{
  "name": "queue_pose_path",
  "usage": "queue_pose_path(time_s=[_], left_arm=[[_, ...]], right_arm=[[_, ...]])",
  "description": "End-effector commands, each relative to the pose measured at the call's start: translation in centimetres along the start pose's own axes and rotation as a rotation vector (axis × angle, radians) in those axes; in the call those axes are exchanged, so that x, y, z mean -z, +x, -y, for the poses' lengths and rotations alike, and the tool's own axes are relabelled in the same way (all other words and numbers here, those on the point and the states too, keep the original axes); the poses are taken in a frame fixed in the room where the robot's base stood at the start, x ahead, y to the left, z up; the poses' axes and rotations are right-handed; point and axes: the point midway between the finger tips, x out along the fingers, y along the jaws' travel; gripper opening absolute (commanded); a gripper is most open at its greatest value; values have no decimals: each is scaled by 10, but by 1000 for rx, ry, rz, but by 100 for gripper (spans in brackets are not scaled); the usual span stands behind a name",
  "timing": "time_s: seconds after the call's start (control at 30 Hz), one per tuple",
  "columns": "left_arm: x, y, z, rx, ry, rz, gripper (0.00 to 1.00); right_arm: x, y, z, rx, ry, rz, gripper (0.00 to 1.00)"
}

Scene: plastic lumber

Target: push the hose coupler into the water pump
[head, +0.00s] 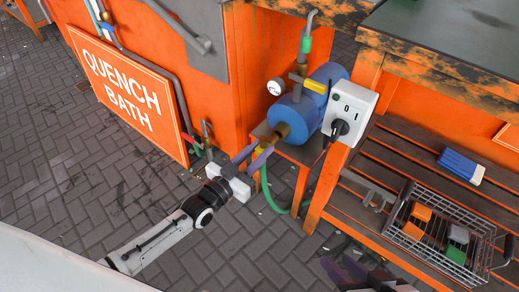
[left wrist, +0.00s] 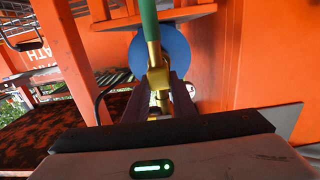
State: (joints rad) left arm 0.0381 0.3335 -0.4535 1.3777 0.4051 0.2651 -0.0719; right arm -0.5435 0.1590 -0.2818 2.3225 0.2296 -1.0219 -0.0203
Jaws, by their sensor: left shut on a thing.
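The blue water pump (head: 304,108), with a brass port (head: 284,131) facing front-left, sits on the orange frame. In the left wrist view its round blue end (left wrist: 185,45) is behind the brass hose coupler (left wrist: 157,72). A green hose (head: 271,193) hangs from the coupler; it also shows in the left wrist view (left wrist: 149,22). My left gripper (head: 256,155) is shut on the coupler, close in front of the port. The fingers hide much of the coupler, and I cannot tell whether it touches the port. My right gripper (head: 356,272) is partly visible at the bottom edge, its opening unclear.
A white switch box (head: 351,102) with a black plug is beside the pump. Pipes and a gauge (head: 275,87) rise above it. A wire basket (head: 437,232) with several blocks and a blue-white box (head: 461,165) are on the slatted shelf. The QUENCH BATH sign (head: 131,95) leans at left.

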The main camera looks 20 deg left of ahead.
Motion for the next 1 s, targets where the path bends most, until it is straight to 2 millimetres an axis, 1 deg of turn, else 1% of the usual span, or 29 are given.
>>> queue_pose_path(time_s=[0.33,0.63,1.0], left_arm=[[0,5,0,0,-1,-2,0],[1,12,0,0,0,-2,0],[1,13,0,0,0,-2,0]], right_arm=[[4,2,-2,-2,-5,-9,31],[2,4,-2,-2,-4,-9,31],[-2,3,-2,-1,-1,-1,31]])
